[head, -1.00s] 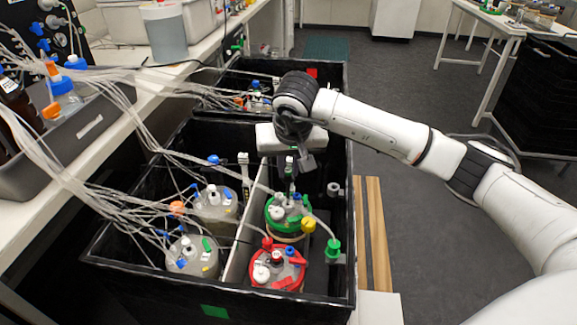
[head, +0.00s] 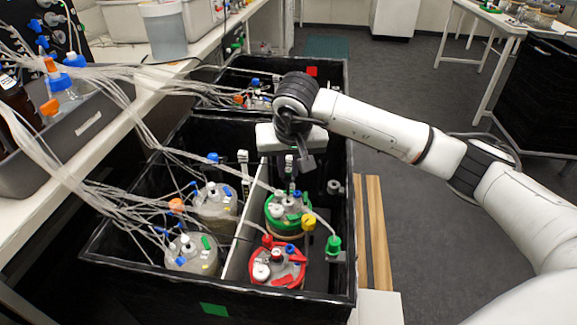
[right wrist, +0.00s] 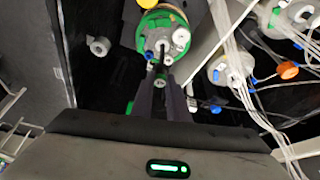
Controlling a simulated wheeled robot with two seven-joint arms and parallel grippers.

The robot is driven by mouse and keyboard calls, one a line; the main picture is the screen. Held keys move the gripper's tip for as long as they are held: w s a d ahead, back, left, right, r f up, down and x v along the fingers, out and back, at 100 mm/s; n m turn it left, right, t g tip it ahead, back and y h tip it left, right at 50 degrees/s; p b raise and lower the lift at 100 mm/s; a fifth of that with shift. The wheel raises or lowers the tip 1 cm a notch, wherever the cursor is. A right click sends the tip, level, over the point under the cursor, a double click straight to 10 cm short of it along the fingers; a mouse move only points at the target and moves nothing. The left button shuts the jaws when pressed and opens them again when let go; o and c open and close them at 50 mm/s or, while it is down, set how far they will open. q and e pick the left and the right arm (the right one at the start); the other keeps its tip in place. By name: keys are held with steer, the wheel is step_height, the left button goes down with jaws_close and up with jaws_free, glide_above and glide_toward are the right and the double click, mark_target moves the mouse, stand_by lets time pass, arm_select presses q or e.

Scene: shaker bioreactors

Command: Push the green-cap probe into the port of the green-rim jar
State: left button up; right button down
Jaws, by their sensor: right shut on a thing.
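The green-rim jar (head: 288,213) stands in the black box at its right side, behind the red-rim jar (head: 277,267). In the right wrist view the green-rim jar (right wrist: 163,30) is at the top middle, its lid ports facing me. My right gripper (head: 291,190) is above that lid, pointing down; its fingers (right wrist: 160,80) also show in the right wrist view. It is shut on the green-cap probe, whose thin dark shaft (right wrist: 161,57) points at the lid's ports. The cap is mostly hidden by the fingers. I cannot tell whether the tip is in the port. My left gripper is not in view.
A yellow-cap fitting (head: 308,222) and a green-cap tube end (head: 333,245) are close right of the jar. Two more jars stand left of the white divider (head: 240,235). Tubes (head: 100,125) run across the left.

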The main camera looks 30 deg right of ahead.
mark_target(288, 193)
steer(key=shift+f+b, duration=2.5)
steer(key=shift+f, duration=0.7)
stand_by(3.0)
steer(key=shift+f+b, duration=0.6)
steer(key=shift+f, duration=0.15)
stand_by(0.4)
steer(key=c, duration=1.6)
jaws_free()
steer(key=shift+c, duration=0.2)
